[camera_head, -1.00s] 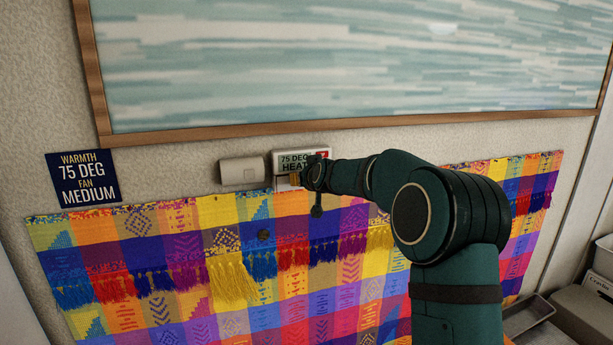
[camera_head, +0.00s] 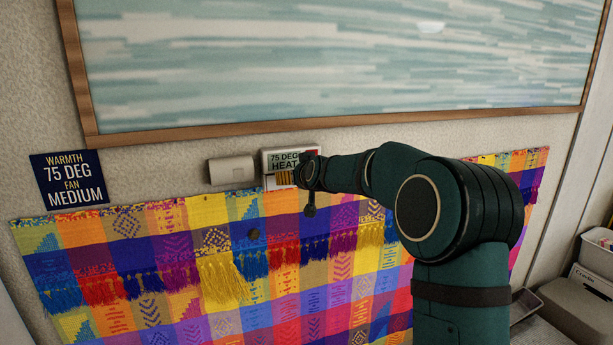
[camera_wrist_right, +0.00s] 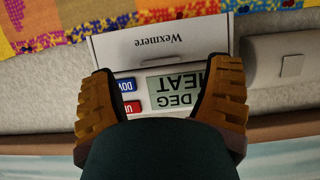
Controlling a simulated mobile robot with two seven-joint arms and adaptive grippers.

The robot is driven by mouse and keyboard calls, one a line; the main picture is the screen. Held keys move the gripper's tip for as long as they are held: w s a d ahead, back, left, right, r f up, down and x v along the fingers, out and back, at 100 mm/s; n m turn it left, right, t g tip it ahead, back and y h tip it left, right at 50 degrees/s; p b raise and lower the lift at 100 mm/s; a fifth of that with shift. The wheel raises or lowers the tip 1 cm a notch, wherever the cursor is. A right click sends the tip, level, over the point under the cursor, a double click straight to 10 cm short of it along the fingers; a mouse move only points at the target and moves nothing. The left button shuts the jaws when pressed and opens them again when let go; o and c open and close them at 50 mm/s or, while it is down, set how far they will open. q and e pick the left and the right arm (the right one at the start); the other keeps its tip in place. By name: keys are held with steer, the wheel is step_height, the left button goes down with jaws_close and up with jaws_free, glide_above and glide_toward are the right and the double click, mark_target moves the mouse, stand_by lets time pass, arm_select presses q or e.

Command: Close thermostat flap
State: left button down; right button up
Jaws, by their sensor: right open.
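The thermostat (camera_head: 291,159) is a white box on the wall with a grey screen reading "75 DEG HEAT". Its screen (camera_wrist_right: 176,88) shows upside down in the right wrist view, beside a blue and a red button. The white flap (camera_wrist_right: 160,43), marked "Wexmere", stands open along the thermostat's lower side; in the head view it is mostly hidden. My right gripper (camera_head: 285,178) is at the thermostat's lower front. In the wrist view the open right gripper (camera_wrist_right: 163,72) has its orange fingers on either side of the screen, nothing between them; contact cannot be told. My left gripper is out of view.
A beige box (camera_head: 233,170) is on the wall just left of the thermostat. A framed picture (camera_head: 330,65) hangs above and a colourful tasselled cloth (camera_head: 130,265) hangs below. A dark sign (camera_head: 69,180) is at the left. Bins (camera_head: 597,255) stand at the lower right.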

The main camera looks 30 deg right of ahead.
steer(key=v, duration=0.9)
steer(key=shift+s, duration=0.15)
steer(key=shift+r, duration=0.15)
stand_by(0.5)
step_height(320, 180, down, 10)
steer(key=s+t+h+b, duration=0.15)
steer(key=t+b, duration=0.65)
steer(key=b, duration=1.1)
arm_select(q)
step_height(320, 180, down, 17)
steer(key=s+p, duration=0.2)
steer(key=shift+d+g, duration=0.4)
arm_select(e)
steer(key=x, duration=1.3)
steer(key=shift+w+r+t, duration=0.2)
steer(key=shift+r+t, duration=0.1)
steer(key=shift+r, duration=0.05)
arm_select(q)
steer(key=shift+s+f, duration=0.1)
